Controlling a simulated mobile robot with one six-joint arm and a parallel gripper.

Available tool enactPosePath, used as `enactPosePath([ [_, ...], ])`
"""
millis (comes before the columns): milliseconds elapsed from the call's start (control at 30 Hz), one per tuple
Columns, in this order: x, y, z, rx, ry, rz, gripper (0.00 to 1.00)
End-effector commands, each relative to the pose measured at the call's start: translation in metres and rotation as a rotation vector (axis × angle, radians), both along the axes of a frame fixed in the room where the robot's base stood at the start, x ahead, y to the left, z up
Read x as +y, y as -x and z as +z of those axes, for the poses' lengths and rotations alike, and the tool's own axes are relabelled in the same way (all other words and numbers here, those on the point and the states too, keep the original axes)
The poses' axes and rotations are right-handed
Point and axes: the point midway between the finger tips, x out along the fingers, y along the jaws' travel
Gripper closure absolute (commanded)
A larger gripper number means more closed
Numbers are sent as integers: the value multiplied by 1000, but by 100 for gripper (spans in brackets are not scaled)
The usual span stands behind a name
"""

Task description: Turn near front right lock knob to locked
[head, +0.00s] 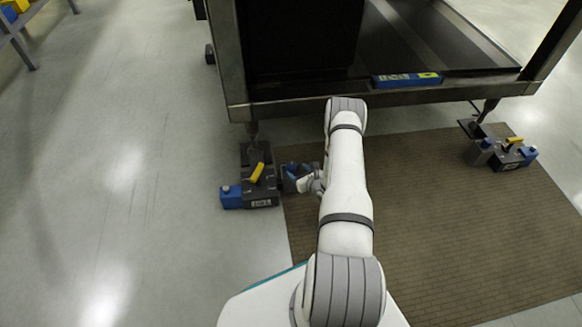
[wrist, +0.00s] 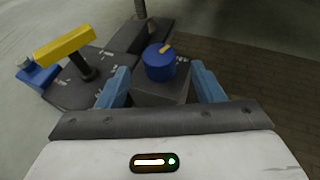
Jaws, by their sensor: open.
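A round blue knob (wrist: 160,66) with a short yellow mark on top sits on a dark grey block in the wrist view. The yellow mark points toward the upper right. My gripper (wrist: 161,84) is open, its two blue fingers spread to either side of the knob, with clear gaps and nothing held. In the head view my gripper (head: 298,176) is low beside the left floor unit (head: 262,202), at its right side. My arm and wrist partly hide the knob there.
The left unit also carries a yellow lever (wrist: 65,47) and a blue block (wrist: 36,75). A similar unit (head: 507,156) stands at the right. The large dark frame (head: 420,93) rises behind. Brown matting (head: 455,230) covers the floor at right; the left floor is clear.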

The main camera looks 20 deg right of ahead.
Motion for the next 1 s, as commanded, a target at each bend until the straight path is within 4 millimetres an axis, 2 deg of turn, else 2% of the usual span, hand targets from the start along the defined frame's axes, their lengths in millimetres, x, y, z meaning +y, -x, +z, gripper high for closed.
enactPosePath([
  [200, 5, -34, -17, -3, 0, 4, 39],
  [333, 7, -48, -22, -2, 0, 4, 39],
  [500, 8, -56, -24, 0, 0, 3, 39],
  [733, 7, -57, -23, 0, -1, 2, 39],
  [1000, 7, -56, -23, -1, -1, 2, 61],
])
